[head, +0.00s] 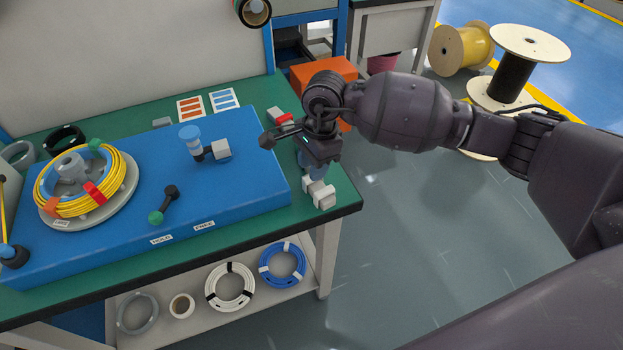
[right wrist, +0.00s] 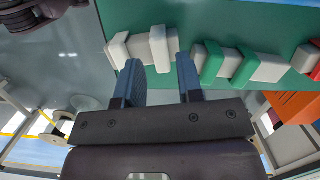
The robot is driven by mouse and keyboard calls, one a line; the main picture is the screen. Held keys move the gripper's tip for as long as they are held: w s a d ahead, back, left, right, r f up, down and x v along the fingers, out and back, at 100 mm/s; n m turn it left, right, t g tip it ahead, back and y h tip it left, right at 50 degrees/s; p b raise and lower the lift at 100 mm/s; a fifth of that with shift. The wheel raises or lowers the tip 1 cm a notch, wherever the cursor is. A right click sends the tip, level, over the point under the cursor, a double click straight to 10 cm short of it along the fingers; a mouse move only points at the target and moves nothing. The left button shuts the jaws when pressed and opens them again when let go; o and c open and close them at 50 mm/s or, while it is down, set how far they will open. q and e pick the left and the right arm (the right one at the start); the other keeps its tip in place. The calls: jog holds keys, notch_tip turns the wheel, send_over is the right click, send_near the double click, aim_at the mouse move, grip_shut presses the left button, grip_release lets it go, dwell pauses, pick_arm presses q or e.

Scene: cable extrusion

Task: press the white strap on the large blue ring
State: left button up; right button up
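A coil of yellow cable (head: 124,165) with some blue showing at its inside sits on a grey round holder on the blue board. It carries red (head: 95,192), green (head: 97,145) and orange (head: 51,207) straps. White strap pieces on a block (head: 320,193) stand at the table's right edge; they also show in the right wrist view (right wrist: 158,48). My right gripper (head: 315,170) is above them; in its wrist view (right wrist: 160,68) its fingers are apart, with the white piece just beyond the tips. Contact cannot be told. My left gripper is out of view.
Green straps on a block (right wrist: 215,63) and a red-strapped block (head: 283,118) are near the white pieces. A post with a blue top (head: 190,135) and a green-ended lever (head: 165,203) stand on the board. Coils, including a blue one (head: 268,269), are on the lower shelf.

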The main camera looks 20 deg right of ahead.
jog(key=shift+f, duration=0.25)
jog(key=shift+f+b, duration=0.3)
jog(key=shift+f, duration=0.3)
jog(key=shift+f, duration=0.15)
jog(key=shift+f, duration=0.3)
jog(key=shift+r, duration=0.2)
dwell(0.4)
